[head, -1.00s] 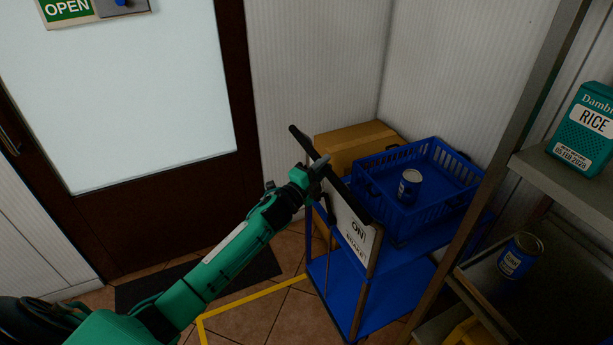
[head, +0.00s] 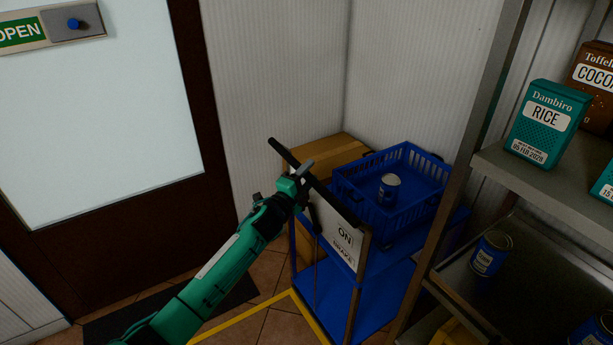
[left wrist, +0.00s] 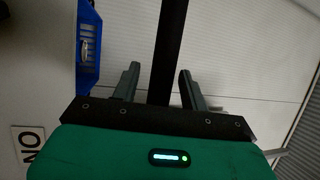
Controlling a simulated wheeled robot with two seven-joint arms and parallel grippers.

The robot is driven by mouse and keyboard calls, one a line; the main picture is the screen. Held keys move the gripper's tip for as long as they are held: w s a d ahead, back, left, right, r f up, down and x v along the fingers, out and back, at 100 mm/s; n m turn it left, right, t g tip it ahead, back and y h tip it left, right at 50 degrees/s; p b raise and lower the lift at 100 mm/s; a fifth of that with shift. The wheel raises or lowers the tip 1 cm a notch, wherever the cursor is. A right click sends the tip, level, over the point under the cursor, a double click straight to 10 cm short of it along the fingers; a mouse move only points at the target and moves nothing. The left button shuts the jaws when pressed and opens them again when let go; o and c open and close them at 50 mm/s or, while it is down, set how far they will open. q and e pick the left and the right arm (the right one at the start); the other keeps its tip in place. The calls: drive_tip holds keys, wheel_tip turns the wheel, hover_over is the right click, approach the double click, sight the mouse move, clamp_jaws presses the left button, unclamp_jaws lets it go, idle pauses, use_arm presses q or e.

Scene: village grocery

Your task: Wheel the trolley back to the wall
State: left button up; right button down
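The trolley has a blue lower deck (head: 372,296) and a black push bar (head: 334,203). A white sign (head: 345,245) with "ON" and "BRAKE" hangs below the bar. My left gripper (head: 303,180) is at the bar. In the left wrist view the fingers (left wrist: 160,82) stand apart on either side of the black bar (left wrist: 170,45), with gaps showing on both sides. Part of the trolley is hidden behind the shelf post. My right gripper is not in view.
A cardboard box (head: 325,152) is behind the trolley by the wall corner (head: 348,80). A shelf post (head: 450,210) stands close on the right, with a rice box (head: 541,122) and cans. A dark mat (head: 115,325) and yellow floor line (head: 250,313) lie left, before the door (head: 95,255).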

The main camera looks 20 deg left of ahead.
use_arm(q)
drive_tip(key=shift+w, duration=0.1)
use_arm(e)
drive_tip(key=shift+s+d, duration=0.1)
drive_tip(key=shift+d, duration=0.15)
use_arm(q)
drive_tip(key=shift+s+a+f, duration=0.2)
drive_tip(key=shift+s+a, duration=0.05)
drive_tip(key=shift+s, duration=0.3)
drive_tip(key=b+v, duration=0.2)
drive_tip(key=v, duration=1)
drive_tip(key=shift+s+b, duration=0.3)
drive_tip(key=shift+s, duration=0.1)
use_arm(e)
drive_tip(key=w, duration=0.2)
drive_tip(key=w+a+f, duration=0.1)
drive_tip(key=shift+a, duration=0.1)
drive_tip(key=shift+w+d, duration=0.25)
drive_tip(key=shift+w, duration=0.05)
